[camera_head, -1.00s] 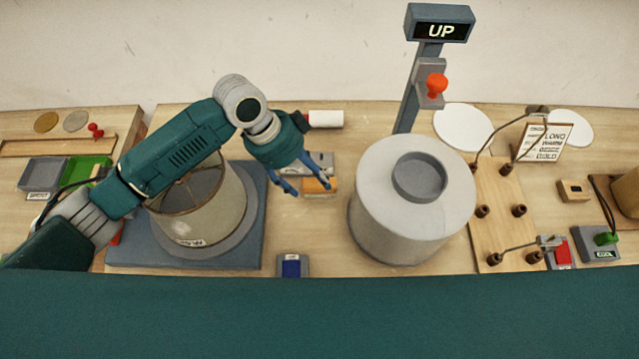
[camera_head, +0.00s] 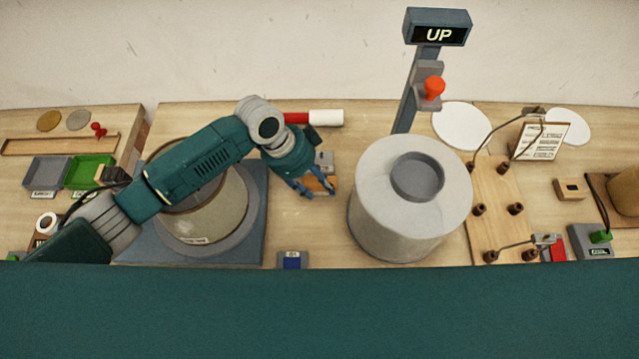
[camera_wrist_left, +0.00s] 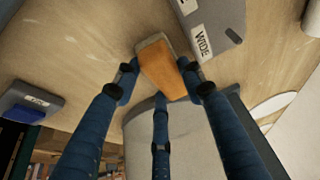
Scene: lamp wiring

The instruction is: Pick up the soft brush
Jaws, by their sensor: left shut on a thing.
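The soft brush appears to be the small orange-brown block with a pale edge (camera_head: 314,183), on the table between the lampshade stand and the white drum. It shows large in the left wrist view (camera_wrist_left: 162,68). My left gripper (camera_head: 321,192) reaches down over it from the left. In the left wrist view its blue fingers (camera_wrist_left: 158,78) are closed around the block, one on each side and a third below. The block appears at table level; I cannot tell whether it still touches the wood. My right gripper is not in view.
A grey block labelled WIDE (camera_wrist_left: 215,18) lies close beside the brush. The white drum (camera_head: 400,225) stands right of it, the lampshade (camera_head: 220,215) left. A red and white cylinder (camera_head: 325,118) lies behind. A blue-topped box (camera_head: 291,261) is in front.

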